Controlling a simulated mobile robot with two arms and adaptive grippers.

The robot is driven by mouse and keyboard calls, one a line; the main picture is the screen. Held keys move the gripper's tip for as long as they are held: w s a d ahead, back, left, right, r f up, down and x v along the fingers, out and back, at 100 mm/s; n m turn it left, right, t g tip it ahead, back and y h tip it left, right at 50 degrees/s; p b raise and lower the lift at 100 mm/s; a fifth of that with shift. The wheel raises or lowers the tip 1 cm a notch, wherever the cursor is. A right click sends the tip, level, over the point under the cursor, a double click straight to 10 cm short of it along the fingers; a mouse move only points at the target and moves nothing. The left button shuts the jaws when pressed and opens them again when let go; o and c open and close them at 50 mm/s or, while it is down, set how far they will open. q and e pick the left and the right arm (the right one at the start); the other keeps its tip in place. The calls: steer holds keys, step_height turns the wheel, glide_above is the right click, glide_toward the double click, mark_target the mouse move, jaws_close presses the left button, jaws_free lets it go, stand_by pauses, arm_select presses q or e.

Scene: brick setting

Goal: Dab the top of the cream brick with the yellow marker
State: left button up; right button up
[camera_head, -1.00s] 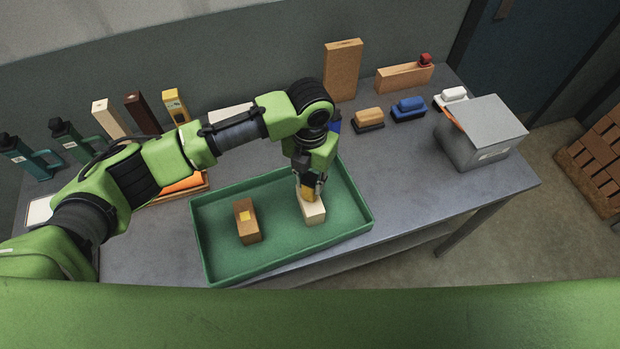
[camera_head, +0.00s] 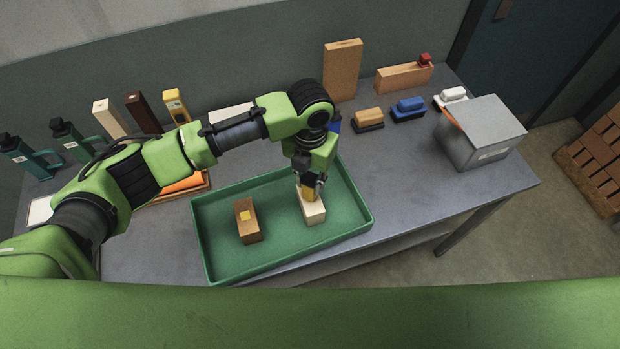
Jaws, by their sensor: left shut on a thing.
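The cream brick (camera_head: 313,213) lies in the right half of the green tray (camera_head: 283,268). My left gripper (camera_head: 309,188) is directly over it, pointing down, shut on the yellow marker (camera_head: 307,193). The marker's lower end is at the top of the cream brick; I cannot tell whether it touches. The gripper and marker hide part of that top. A brown brick (camera_head: 247,228) with a yellow patch on its top lies in the tray's left half. My right gripper is not in view.
Behind the tray stand an upright tan block (camera_head: 343,70), a tan block with a red piece (camera_head: 404,78), and stamp-like blocks in tan, blue (camera_head: 409,108) and white. A grey box (camera_head: 482,133) is at the right. Bottles and tall blocks line the left back.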

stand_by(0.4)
arm_select(q)
step_height(320, 180, up, 5)
steer(key=p, duration=0.4)
steer(key=shift+p, duration=0.3)
steer(key=shift+r+p, duration=0.8)
steer(key=shift+r, duration=0.2)
